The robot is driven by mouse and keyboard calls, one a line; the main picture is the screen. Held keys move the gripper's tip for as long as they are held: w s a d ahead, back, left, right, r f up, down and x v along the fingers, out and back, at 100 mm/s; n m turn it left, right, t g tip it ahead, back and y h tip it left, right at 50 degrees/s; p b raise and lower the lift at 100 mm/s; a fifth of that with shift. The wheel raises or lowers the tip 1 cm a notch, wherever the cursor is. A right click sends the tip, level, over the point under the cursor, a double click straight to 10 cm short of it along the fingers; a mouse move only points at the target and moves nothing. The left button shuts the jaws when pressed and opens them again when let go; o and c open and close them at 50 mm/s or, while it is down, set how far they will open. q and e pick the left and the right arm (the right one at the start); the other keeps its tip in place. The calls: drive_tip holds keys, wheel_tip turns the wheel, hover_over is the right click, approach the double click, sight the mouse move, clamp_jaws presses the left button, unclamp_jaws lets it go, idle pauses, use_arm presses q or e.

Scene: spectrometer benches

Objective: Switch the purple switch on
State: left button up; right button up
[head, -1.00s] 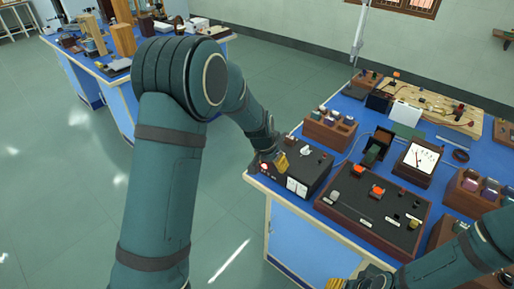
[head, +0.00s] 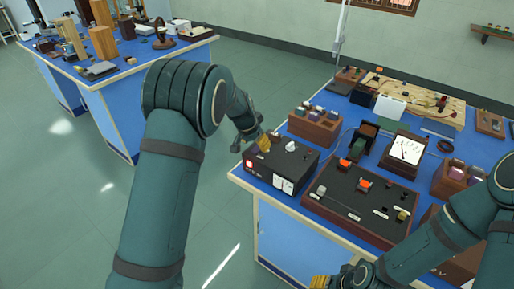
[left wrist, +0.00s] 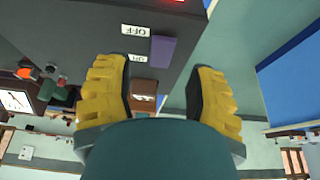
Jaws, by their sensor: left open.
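The purple switch (left wrist: 162,52) shows in the left wrist view on the face of a dark box, just beyond my fingertips. It sits beside white "OFF" labels (left wrist: 135,31). In the head view I cannot make the switch out. The box (head: 282,168) stands at the left front corner of the blue bench, with a red light, a pale knob and white meters. My left gripper (left wrist: 160,85) is open, yellow fingers on either side with the switch seen between them; in the head view it is over the box's back left edge (head: 263,144). My right gripper (head: 322,282) is at the bottom edge, its fingers partly cut off.
A board with red-orange parts (head: 358,200) stands right of the box. A wooden block of bottles (head: 315,127) is behind it, and a white-faced meter (head: 404,151) stands further right. Open floor (head: 60,200) lies left; another bench (head: 150,65) is farther back.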

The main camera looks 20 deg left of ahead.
sight(257, 149)
use_arm(q)
drive_tip(key=shift+x, duration=1.35)
drive_tip(key=shift+o, duration=0.2)
